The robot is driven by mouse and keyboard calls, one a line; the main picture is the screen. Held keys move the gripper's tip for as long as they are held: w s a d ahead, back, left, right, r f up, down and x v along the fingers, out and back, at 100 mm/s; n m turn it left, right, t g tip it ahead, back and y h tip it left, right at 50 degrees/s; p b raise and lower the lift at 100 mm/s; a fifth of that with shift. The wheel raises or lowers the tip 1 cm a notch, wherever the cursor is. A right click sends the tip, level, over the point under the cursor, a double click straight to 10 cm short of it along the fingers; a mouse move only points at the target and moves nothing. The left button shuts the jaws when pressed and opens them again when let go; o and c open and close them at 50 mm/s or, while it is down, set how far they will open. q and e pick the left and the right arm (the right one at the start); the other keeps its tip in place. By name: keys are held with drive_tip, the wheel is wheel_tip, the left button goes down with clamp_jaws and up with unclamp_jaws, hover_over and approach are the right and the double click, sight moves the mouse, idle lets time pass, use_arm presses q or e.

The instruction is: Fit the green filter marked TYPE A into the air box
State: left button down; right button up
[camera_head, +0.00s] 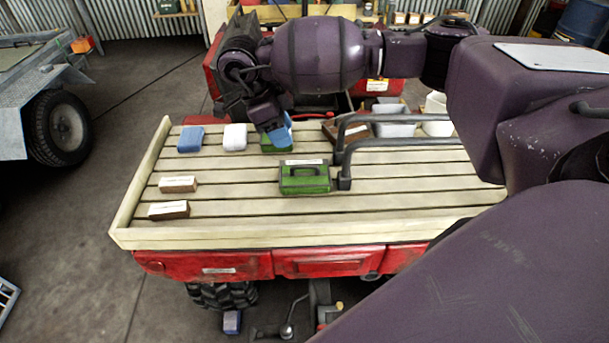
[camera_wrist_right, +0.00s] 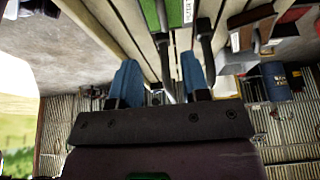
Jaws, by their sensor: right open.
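A green block with a black handle and a white label (camera_head: 304,179) sits on the wooden deck near the middle; the label's print is too small to read. A second green piece (camera_head: 268,147) lies farther back, partly hidden under my right gripper (camera_head: 280,133). My right gripper has blue fingertips; it is open, with nothing visible between them in the right wrist view (camera_wrist_right: 161,82). A green thing with a white label (camera_wrist_right: 174,12) shows at the top edge there, beyond the fingertips. I cannot pick out the air box. My left gripper is not in view.
Dark rack bars (camera_head: 390,144) rise from the slatted deck (camera_head: 235,211), right of the green block. A blue block (camera_head: 190,139), a white block (camera_head: 235,137) and two brown white-topped blocks (camera_head: 178,184) lie left. Grey bins (camera_head: 393,121) stand behind.

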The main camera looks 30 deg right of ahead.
sight(303, 165)
drive_tip(key=p+x, duration=0.1)
drive_tip(key=x, duration=0.9)
drive_tip(key=shift+d+f, duration=0.25)
drive_tip(key=shift+f, duration=0.05)
drive_tip(key=shift+w, duration=0.1)
clamp_jaws()
